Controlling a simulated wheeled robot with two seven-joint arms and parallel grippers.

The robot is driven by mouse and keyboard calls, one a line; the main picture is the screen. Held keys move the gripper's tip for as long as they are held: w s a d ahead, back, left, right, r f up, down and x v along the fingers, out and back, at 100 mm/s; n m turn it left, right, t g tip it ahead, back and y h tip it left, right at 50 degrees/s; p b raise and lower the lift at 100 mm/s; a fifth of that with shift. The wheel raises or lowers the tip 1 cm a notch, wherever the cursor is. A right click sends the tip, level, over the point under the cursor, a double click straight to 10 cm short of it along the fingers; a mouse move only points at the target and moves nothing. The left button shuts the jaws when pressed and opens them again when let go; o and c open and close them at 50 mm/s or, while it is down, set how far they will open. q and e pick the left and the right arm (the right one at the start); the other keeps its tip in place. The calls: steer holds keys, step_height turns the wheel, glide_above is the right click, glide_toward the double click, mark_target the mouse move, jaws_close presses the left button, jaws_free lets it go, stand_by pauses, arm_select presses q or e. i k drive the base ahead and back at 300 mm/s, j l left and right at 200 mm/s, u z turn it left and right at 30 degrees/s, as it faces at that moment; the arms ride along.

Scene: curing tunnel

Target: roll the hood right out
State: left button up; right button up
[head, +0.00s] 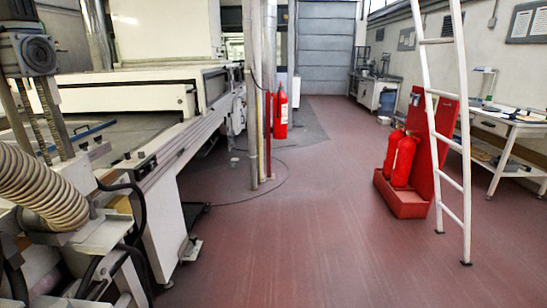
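A large white machine (130,88) stands along the left side, with a tall white housing (160,30) above its bed. I cannot tell which part of it is the hood. No handle I could tie to a hood stands out. A blue bar (82,134) lies over the grey flat bed (120,133). Neither of my grippers is in view.
A ribbed hose (38,188) and a motor unit (28,50) fill the near left. Vertical pipes (254,100) with a red extinguisher (280,113) stand mid-view. A red extinguisher stand (407,205), white ladder (452,140) and table (508,130) stand right. The red floor (290,235) between is clear.

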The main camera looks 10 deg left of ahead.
mark_target(166, 97)
steer(key=i+u, duration=0.1)
steer(key=i, duration=1)
steer(key=i+u, duration=0.1)
steer(key=i, duration=0.95)
steer(key=i+l+u, duration=0.15)
steer(key=i, duration=0.95)
